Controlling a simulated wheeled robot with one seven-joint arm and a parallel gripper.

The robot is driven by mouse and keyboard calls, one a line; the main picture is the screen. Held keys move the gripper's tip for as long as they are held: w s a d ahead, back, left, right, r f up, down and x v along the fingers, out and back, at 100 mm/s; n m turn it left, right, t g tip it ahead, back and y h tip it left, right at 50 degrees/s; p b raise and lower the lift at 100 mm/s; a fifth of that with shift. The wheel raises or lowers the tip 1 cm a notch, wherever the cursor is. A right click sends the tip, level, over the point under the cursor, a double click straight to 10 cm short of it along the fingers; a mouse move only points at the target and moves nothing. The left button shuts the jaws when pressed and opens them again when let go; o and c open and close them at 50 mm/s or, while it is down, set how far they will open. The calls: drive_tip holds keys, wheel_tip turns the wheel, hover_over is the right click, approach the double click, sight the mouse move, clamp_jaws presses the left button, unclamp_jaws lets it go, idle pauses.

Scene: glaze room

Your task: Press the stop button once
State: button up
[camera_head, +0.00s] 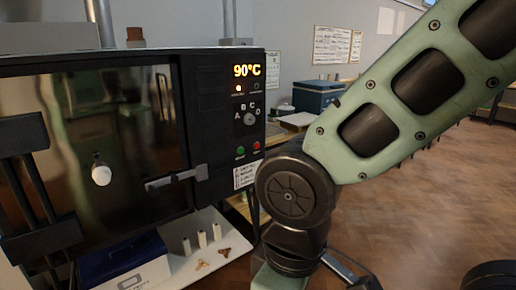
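The kiln's control panel (248,110) faces me at the left of the head view. A small red button (256,146), likely the stop button, sits low on the panel at its right side. A small green button (240,151) is just left of it. Any lettering by the buttons is too small to read. My arm comes in from the upper right, and its dark joint is below and right of the buttons in the picture. The arm continues past the bottom edge, and my gripper is not visible.
The display (247,71) reads 90°C, with a lit orange lamp (239,87) and a lettered dial (249,118) below. The door handle (178,179) juts out left of the panel. White cylinders (202,239) stand on a pale shelf below. Open wood floor lies to the right.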

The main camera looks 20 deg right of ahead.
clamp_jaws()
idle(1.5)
